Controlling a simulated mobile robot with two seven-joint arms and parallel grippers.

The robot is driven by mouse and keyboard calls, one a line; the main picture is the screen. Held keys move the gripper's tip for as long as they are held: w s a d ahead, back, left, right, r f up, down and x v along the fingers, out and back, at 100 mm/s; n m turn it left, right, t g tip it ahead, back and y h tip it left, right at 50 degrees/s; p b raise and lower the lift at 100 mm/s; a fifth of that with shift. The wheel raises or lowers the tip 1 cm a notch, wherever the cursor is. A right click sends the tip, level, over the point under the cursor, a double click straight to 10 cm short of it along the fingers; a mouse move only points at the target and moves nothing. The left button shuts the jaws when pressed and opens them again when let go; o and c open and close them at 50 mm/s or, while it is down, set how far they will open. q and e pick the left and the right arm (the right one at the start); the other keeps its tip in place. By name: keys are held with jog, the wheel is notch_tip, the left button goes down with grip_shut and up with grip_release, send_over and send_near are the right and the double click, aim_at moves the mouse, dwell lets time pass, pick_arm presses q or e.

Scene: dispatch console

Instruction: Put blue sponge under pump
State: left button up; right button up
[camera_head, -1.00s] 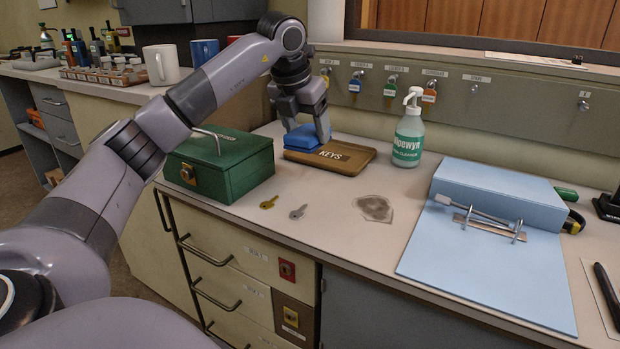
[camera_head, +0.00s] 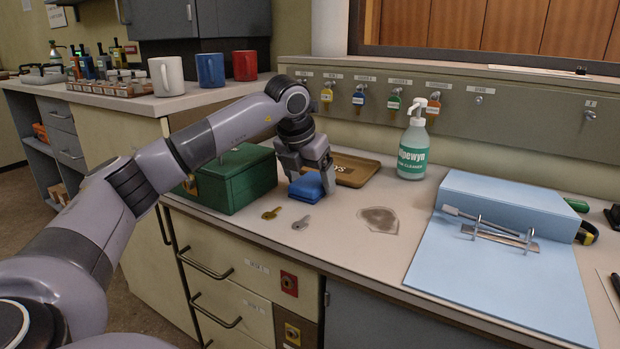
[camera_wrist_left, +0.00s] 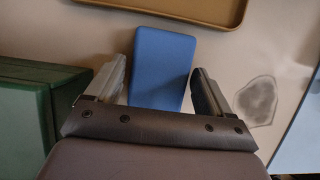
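The blue sponge (camera_head: 307,187) is between the fingers of my left gripper (camera_head: 308,180), in front of the brown keys tray. The pump bottle (camera_head: 412,152), with a white pump top and a green label, stands upright on the counter to the right of the sponge and farther back. My right gripper is not in view.
The keys tray (camera_head: 362,172) lies behind the gripper. A green metal box (camera_head: 236,186) stands to its left. The counter before the bottle is clear.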

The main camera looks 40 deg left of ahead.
pick_arm(q)
jog(key=shift+o, duration=0.5)
jog(key=shift+r, duration=0.1)
